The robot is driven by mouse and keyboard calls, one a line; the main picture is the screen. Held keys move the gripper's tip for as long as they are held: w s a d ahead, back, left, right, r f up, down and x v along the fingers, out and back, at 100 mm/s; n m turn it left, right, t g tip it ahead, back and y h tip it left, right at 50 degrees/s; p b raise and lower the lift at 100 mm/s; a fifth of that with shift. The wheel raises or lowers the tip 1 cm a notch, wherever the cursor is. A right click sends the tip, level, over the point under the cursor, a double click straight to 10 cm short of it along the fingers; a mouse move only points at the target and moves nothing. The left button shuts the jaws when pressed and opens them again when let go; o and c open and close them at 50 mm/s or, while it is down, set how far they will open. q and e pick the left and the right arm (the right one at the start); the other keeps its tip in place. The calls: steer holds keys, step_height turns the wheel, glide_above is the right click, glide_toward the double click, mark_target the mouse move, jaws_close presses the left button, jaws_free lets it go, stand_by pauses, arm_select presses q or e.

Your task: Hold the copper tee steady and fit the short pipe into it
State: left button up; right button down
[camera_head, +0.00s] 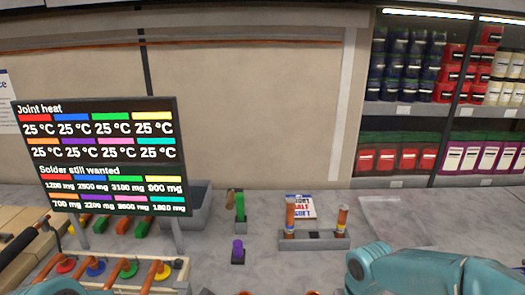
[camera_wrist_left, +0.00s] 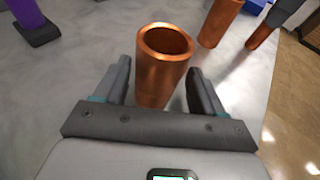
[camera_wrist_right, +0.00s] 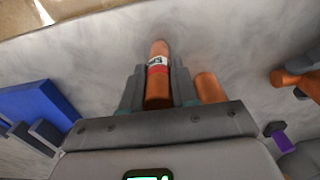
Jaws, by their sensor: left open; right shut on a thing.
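An upright copper tube (camera_wrist_left: 165,62), probably the copper tee, stands between the fingers of my left gripper (camera_wrist_left: 158,72) in the left wrist view. Those fingers are open, with one on each side of the tube. I see its round open top but no side branch. In the right wrist view, my right gripper (camera_wrist_right: 157,75) is shut on a copper pipe (camera_wrist_right: 158,88) with a red and white band, likely the short pipe. The pipe is apart from the tube. Neither gripper shows clearly in the head view.
A second copper tube (camera_wrist_left: 220,20) stands between the grippers. A grey holder (camera_head: 312,242) bears two banded copper rods. A purple piece (camera_head: 238,248), a green piece (camera_head: 240,200) and a rack of coloured fittings (camera_head: 120,278) stand left. A blue block (camera_wrist_right: 38,105) shows beside my right gripper.

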arm_select(q)
steer(key=shift+w, duration=0.1)
steer(key=c, duration=0.6)
arm_select(e)
steer(key=shift+w, duration=0.1)
steer(key=shift+a, duration=0.1)
arm_select(q)
steer(key=shift+c, duration=0.2)
